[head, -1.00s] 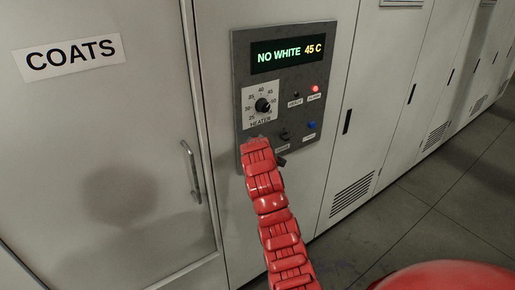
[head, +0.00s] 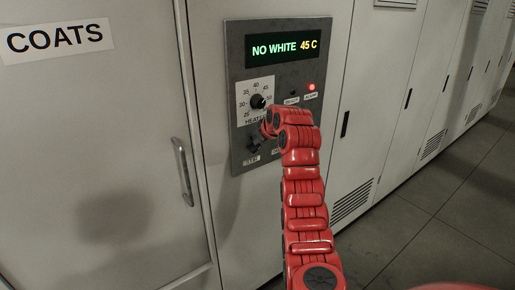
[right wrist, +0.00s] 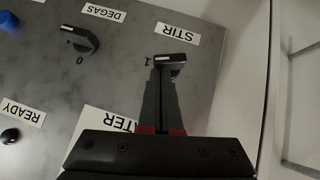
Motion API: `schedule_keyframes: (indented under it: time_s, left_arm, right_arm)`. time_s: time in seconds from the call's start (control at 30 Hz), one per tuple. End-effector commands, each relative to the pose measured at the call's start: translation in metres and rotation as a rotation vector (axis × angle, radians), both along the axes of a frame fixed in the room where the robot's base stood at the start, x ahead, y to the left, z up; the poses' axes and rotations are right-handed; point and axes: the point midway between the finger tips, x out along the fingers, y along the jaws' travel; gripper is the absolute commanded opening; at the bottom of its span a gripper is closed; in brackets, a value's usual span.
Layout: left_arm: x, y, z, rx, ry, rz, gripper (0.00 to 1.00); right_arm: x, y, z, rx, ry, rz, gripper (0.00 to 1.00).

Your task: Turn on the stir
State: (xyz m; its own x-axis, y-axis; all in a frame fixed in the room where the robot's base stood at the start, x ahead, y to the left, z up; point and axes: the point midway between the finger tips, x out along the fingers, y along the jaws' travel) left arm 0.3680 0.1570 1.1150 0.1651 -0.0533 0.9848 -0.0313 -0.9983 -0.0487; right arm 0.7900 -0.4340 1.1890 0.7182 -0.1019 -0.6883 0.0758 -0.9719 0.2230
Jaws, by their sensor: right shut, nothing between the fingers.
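The stir knob (right wrist: 172,62) is a small dark knob under the STIR label (right wrist: 178,33), upside down in the right wrist view. Its pale-edged bar lies roughly sideways there, beside a "1" mark. My right gripper (right wrist: 161,70) is shut and empty, its dark fingertips at the knob and overlapping part of it; I cannot tell whether they touch. In the head view the knob (head: 254,143) shows at the panel's lower left, above its small label, with my red right arm beside it. My left gripper is not in view.
A degas knob (right wrist: 80,40) sits beside the stir knob. A cabinet door with a handle (head: 183,172) is at left.

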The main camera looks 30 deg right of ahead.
Motion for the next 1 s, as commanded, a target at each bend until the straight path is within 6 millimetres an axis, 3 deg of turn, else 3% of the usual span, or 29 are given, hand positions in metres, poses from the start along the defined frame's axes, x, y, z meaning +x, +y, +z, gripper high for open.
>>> schedule_keyframes:
  time_s: [0.2,1.0]
  left_arm:
    - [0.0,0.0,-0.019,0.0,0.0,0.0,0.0]
    - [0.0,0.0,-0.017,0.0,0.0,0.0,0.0]
  right_arm:
    - [0.0,-0.004,-0.004,0.099,0.009,0.0,0.0]
    - [0.0,-0.003,0.015,0.095,0.01,0.0,0.0]
